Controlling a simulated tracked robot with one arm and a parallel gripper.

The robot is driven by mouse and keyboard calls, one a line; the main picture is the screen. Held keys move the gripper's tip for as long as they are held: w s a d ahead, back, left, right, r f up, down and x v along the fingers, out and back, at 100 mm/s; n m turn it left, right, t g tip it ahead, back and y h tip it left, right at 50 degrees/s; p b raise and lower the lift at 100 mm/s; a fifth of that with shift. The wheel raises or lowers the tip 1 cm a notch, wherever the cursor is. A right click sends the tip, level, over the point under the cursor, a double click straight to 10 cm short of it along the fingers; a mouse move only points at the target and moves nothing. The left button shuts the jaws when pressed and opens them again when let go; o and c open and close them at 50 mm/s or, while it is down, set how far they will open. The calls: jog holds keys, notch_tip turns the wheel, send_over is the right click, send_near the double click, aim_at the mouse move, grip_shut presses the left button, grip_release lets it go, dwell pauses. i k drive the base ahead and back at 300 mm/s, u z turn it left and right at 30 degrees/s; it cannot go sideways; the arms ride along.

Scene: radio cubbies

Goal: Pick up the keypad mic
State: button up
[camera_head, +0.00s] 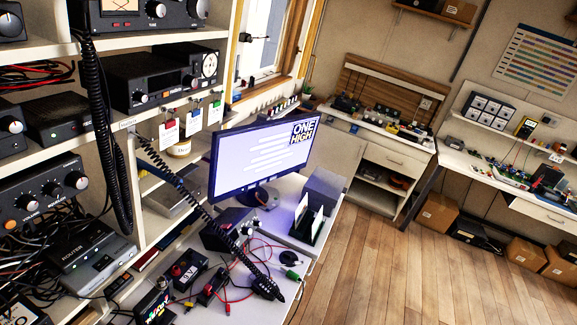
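I cannot make out a keypad mic for certain. A thin black coiled cord (185,195) runs from the shelf edge down to the desk. It ends near a small dark object (265,287) at the desk's front edge, too small to identify. A thicker black coiled cord (108,140) hangs in a long loop in front of the shelves at the left, and I cannot see what it ends in. My gripper does not show in this view.
Shelves of black radios (165,75) stand close on the left. A monitor (262,155) stands on the desk among small boxes and loose red and black leads. Workbenches (375,145) line the far wall. The wooden floor (400,265) at the right is clear.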

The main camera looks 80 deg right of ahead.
aim_at(263, 291)
jog(key=z, duration=1.8)
jog(key=k, duration=1.05)
jog(key=z, duration=0.55)
jog(key=i, duration=1.6)
jog(key=u, duration=0.4)
